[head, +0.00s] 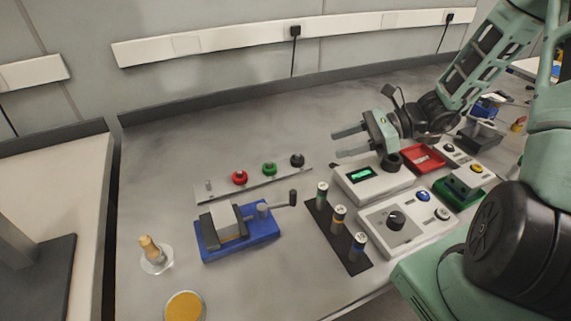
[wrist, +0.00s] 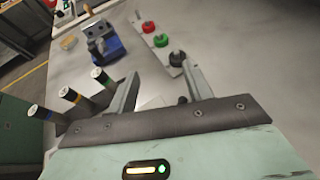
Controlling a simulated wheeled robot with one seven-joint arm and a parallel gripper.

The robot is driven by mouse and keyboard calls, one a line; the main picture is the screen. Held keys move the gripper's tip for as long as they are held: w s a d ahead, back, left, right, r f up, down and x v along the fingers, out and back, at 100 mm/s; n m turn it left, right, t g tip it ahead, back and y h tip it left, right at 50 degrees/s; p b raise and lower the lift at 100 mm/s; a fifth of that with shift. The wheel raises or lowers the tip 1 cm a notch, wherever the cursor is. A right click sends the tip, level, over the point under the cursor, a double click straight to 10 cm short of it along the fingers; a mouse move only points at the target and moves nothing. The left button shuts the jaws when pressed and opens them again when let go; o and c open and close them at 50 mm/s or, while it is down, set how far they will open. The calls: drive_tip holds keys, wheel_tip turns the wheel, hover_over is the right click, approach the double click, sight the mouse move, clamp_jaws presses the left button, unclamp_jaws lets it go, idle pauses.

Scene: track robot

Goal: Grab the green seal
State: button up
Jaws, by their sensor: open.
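The green seal (head: 269,168) is a small ring-like piece on a pale strip (head: 225,189). It sits between a red seal (head: 239,178) and a black one (head: 297,160). My gripper (head: 336,144) is open and empty, its two fingers pointing left, to the right of the strip and apart from it. In the wrist view the green seal (wrist: 161,41) lies beyond the open fingers (wrist: 161,74), with the black seal (wrist: 177,59) nearer the right finger.
A blue vise (head: 240,238) stands in front of the strip. A dark holder with upright cylinders (head: 339,213), a box with a green display (head: 373,182) and a knob box (head: 407,225) stand to the right. The table behind the strip is clear.

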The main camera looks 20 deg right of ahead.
approach(267, 170)
drive_tip(key=shift+w+a+f, duration=0.35)
drive_tip(key=shift+w+a, duration=0.35)
drive_tip(key=shift+w, duration=0.15)
drive_tip(key=shift+x, duration=2.75)
drive_tip(key=shift+s+f, duration=0.15)
drive_tip(key=shift+s, duration=0.05)
drive_tip(key=c, duration=0.9)
